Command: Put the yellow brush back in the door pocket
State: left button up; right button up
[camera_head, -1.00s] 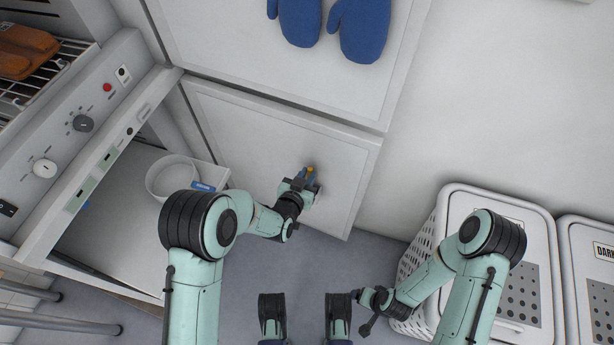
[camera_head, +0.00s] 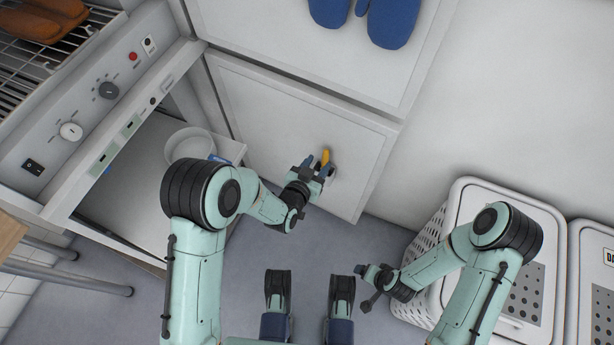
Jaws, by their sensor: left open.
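The yellow brush (camera_head: 326,157) shows as a small yellow piece in front of the white door panel (camera_head: 270,120). My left gripper (camera_head: 318,169) is open at the brush, with the yellow piece at its fingertips. I cannot tell whether the fingers touch it. The rest of the brush is hidden by the gripper. I cannot make out the door pocket; my gripper may cover it. My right gripper (camera_head: 364,286) hangs low beside the white basket, away from the brush, and its jaws are too small to read.
A white round container (camera_head: 189,146) stands on the open shelf at left, under the control panel (camera_head: 100,105). Blue mitts (camera_head: 395,22) hang on the upper door. White lidded baskets (camera_head: 505,200) stand at right. Grey floor is clear below the door.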

pick_arm(q)
jog(key=p+v, duration=0.1)
jog(key=v, duration=0.6)
jog(key=s+a+f+n+g+y, duration=0.1)
jog(key=s+a+f+n+g, duration=0.3)
jog(key=s+f, duration=0.5)
jog(key=s+a+f+n+g+y, duration=0.2)
jog(key=s+a+f+n+g, duration=0.3)
jog(key=s+a+f, duration=0.4)
notch_tip(320, 180, down, 4)
jog(key=shift+s+r+g, duration=0.1)
jog(key=shift+s+g, duration=0.25)
jog(key=shift+g, duration=0.15)
pick_arm(e)
jog(key=shift+w+a+r, duration=0.2)
jog(key=shift+r, duration=0.35)
jog(key=shift+w+a+r, duration=0.15)
jog(key=shift+a+r, duration=0.05)
jog(key=shift+r, duration=0.35)
